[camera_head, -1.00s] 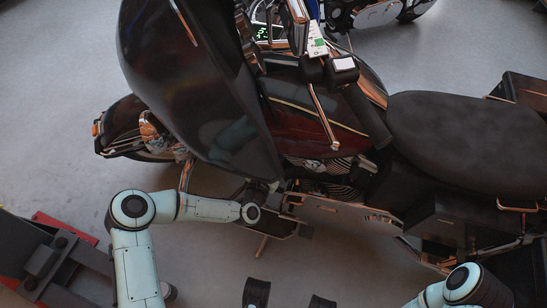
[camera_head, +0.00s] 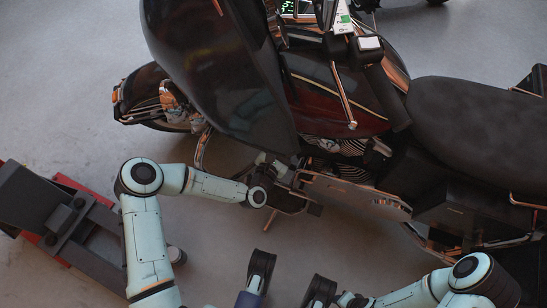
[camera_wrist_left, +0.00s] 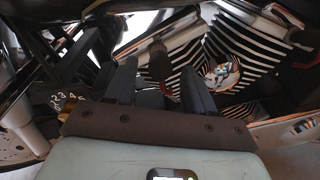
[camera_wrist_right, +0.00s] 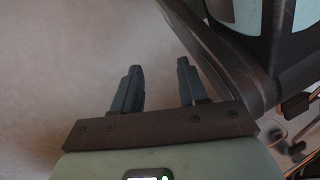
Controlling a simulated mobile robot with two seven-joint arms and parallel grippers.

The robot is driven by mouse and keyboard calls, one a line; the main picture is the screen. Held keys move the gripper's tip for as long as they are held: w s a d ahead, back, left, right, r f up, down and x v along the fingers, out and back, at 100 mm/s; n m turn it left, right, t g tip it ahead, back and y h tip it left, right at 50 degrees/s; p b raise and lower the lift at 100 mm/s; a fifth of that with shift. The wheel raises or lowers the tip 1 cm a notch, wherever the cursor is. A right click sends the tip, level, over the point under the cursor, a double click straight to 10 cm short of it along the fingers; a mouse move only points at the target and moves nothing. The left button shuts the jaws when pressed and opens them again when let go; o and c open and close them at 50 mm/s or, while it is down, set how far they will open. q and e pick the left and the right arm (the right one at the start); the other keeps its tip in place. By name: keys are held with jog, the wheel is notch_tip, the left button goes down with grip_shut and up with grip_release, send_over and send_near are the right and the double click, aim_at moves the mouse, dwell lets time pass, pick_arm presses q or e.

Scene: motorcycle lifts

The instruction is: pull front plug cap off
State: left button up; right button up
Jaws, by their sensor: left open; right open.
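A dark cylindrical cap (camera_wrist_left: 160,62), which looks like the front plug cap, sits in front of the finned engine cylinders (camera_wrist_left: 248,62) in the left wrist view. My left gripper (camera_wrist_left: 157,70) is open, with one finger on each side of the cap in the picture. I cannot tell whether either finger touches it. In the head view the left arm reaches in under the motorcycle's dark fairing (camera_head: 225,85), and the cap cannot be made out there. My right gripper (camera_wrist_right: 159,68) is open and empty over bare floor in the right wrist view.
The motorcycle's tank and long seat (camera_head: 475,115) fill the upper right of the head view. A metal side plate (camera_head: 350,194) juts out right of the left arm. A dark grey and red lift part (camera_head: 70,215) stands at the left. Floor is clear at upper left.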

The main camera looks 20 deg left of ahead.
pick_arm(q)
jog(key=s+a+p, duration=0.1)
jog(key=s+p, duration=0.1)
jog(key=s, duration=0.8)
jog(key=shift+s, duration=0.15)
pick_arm(e)
jog(key=w+r+t, duration=0.2)
jog(key=w+r, duration=0.2)
jog(key=w, duration=0.1)
jog(key=shift+a, duration=0.35)
